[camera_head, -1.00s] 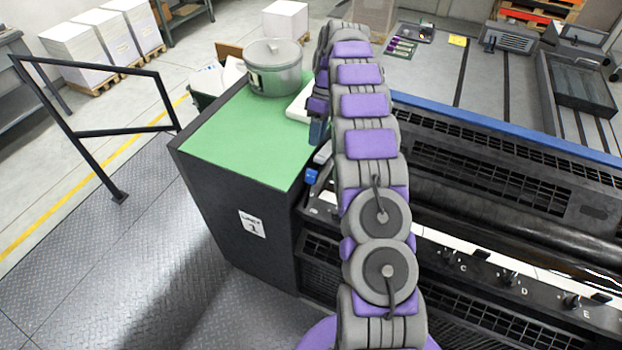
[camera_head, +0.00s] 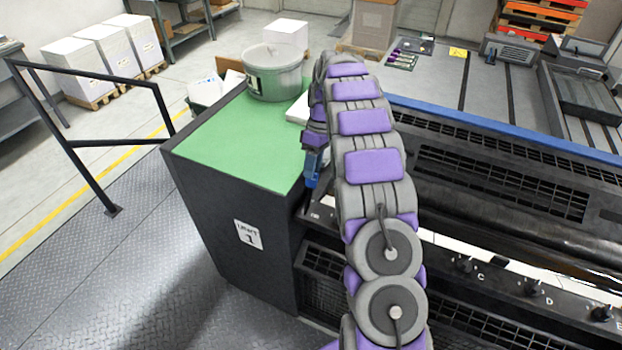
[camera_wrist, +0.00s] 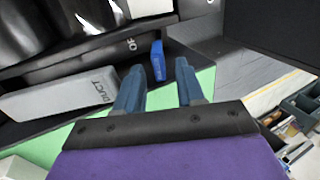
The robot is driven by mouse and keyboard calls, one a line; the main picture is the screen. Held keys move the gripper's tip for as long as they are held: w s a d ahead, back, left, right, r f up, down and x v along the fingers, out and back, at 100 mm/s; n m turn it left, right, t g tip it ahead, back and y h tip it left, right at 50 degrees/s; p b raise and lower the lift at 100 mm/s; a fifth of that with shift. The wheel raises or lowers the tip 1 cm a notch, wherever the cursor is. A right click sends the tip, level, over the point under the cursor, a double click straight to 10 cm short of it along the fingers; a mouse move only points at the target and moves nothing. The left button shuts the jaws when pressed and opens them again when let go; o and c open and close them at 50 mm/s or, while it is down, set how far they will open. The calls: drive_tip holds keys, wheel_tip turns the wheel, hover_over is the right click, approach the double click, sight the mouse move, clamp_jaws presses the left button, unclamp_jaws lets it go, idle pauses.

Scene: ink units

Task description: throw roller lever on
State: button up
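A small bright blue handle (camera_wrist: 158,60), which looks like the roller lever, stands at the dark end of the press in the wrist view. My gripper (camera_wrist: 158,72) is open, with its two blue-grey fingers apart. The handle shows in the gap between the fingertips, slightly beyond them; I cannot tell whether either finger touches it. In the head view my gripper (camera_head: 315,165) hangs beside the right edge of the green-topped cabinet. The handle there is mostly hidden behind the fingers and arm.
The green-topped cabinet (camera_head: 225,145) carries a grey bucket (camera_head: 274,80) and a white item. The press (camera_head: 500,190) with lettered knobs lies to the right. A grey bar marked "DUCT" (camera_wrist: 55,96) is left of the fingers. A black railing (camera_head: 90,135) stands at left.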

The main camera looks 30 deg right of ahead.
sight(309, 194)
drive_tip(key=shift+d+x, duration=0.15)
drive_tip(key=shift+x, duration=0.6)
drive_tip(key=shift+d+x, duration=0.15)
drive_tip(key=shift+x, duration=0.6)
drive_tip(key=shift+a, duration=0.1)
drive_tip(key=shift+c, duration=0.3)
clamp_jaws()
